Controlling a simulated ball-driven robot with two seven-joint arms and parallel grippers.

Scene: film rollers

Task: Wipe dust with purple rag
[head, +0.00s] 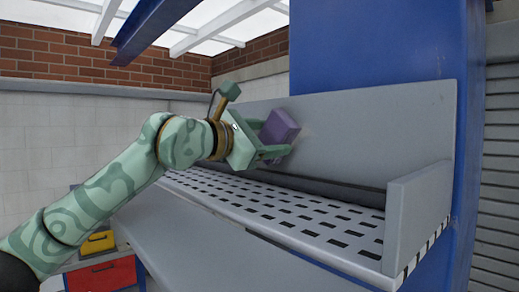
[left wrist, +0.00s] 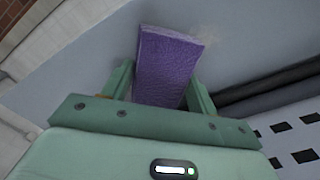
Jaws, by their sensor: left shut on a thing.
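The purple rag (head: 280,127) is a thick folded block held between the fingers of my left gripper (head: 269,142). It also shows in the left wrist view (left wrist: 168,70), upright between the two green fingers (left wrist: 160,90). The rag's far end is at or very close to the grey back panel (head: 370,125); I cannot tell for sure whether it touches. A faint brownish dust patch (left wrist: 207,33) shows on the panel just beside the rag's top edge. My right gripper is in neither view.
A perforated grey shelf (head: 290,212) runs below the gripper, with an upright end plate (head: 417,215) at its right. A blue column (head: 468,150) stands at the right. A red drawer (head: 100,275) and a yellow bin (head: 97,243) are at lower left.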

